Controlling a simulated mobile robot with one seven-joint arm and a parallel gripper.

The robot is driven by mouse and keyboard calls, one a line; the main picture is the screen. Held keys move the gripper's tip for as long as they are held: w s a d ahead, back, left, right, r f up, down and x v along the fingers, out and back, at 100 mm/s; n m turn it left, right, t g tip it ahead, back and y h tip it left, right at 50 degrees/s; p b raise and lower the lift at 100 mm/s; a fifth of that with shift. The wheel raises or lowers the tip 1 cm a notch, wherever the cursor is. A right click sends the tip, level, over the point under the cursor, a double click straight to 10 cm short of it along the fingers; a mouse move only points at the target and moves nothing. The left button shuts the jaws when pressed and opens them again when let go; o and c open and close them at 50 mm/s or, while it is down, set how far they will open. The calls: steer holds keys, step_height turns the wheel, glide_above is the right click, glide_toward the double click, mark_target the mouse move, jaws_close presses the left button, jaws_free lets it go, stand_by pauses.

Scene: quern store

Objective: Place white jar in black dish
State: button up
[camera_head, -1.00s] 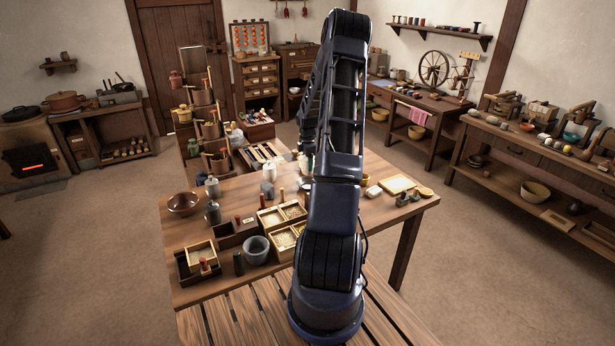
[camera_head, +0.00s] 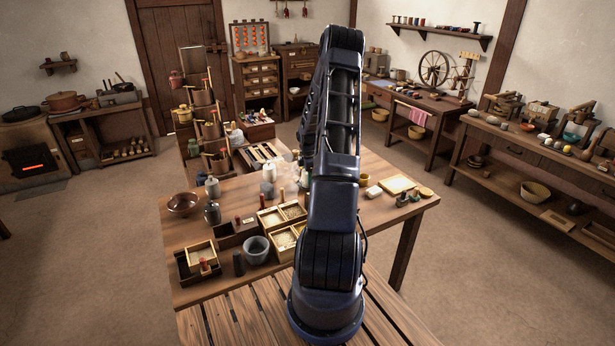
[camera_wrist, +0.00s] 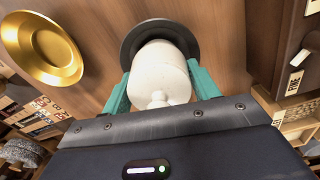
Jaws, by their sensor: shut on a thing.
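The white jar (camera_wrist: 158,78) is between the two teal fingers of my gripper (camera_wrist: 160,92) in the wrist view, which is shut on it. The jar's rounded lid with a small knob faces the camera. The black dish (camera_wrist: 132,38) lies just behind the jar, its dark round rim showing around the jar's far side. The jar overlaps the dish, but I cannot tell whether it touches it. In the head view my arm hides most of the gripper area, so I cannot make out the held jar or the dish there.
A brass dish (camera_wrist: 65,58) lies left of the black dish in the wrist view. In the head view the wooden table (camera_head: 340,222) carries divided boxes (camera_head: 270,217), a grey mortar (camera_head: 256,249) and a brown bowl (camera_head: 184,203). Bare wood shows around the black dish.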

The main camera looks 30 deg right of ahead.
steer(key=shift+f, duration=0.1)
steer(key=o, duration=1.3)
steer(key=shift+o, duration=0.2)
